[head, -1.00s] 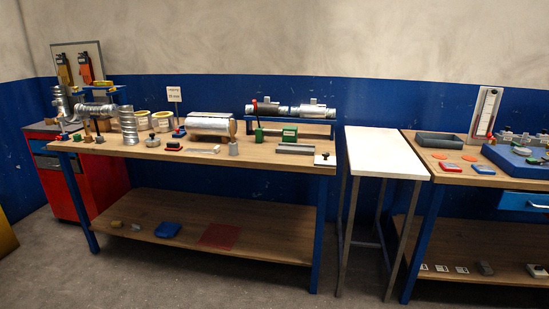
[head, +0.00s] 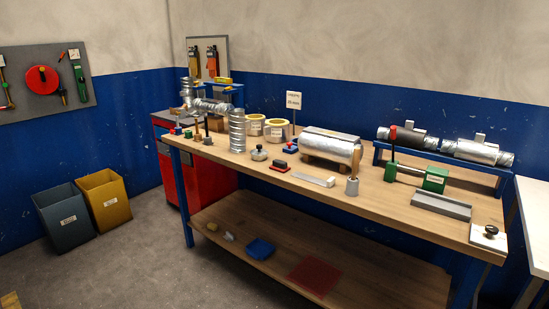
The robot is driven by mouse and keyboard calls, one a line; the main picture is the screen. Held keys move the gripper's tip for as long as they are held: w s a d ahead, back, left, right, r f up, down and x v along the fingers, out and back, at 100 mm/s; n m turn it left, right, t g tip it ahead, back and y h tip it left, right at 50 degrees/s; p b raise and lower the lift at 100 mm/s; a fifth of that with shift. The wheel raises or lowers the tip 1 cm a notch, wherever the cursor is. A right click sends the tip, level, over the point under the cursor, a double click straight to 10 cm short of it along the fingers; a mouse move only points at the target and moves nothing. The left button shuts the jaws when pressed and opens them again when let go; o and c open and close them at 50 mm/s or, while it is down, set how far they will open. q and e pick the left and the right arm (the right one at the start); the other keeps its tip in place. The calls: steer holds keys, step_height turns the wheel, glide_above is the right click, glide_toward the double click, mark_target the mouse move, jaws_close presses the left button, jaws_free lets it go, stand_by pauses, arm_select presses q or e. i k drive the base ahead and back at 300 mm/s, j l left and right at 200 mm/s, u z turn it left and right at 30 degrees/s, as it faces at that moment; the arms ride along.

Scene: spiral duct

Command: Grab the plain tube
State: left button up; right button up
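No label marks a plain tube, so I cannot tell for sure which piece it is. A smooth, shiny silver cylinder (head: 328,148) lies on a wooden cradle near the middle of the workbench (head: 388,196). A ribbed spiral duct piece (head: 237,130) stands upright toward the left, beside a horizontal ribbed duct (head: 211,105) and an upright ribbed piece (head: 193,91). Neither of my grippers is in view.
Tape rolls (head: 276,129), a green device (head: 435,179), a grey channel (head: 441,206) and small tools crowd the bench. A lower shelf (head: 375,278) holds small items. A red cabinet (head: 207,183) and two bins (head: 105,199) stand left. The floor in front looks clear.

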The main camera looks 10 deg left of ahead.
mark_target(236, 116)
steer(key=i+j+u, duration=0.15)
steer(key=i+u, duration=0.8)
steer(key=i+j+z, duration=0.7)
steer(key=i, duration=0.15)
steer(key=l, duration=0.1)
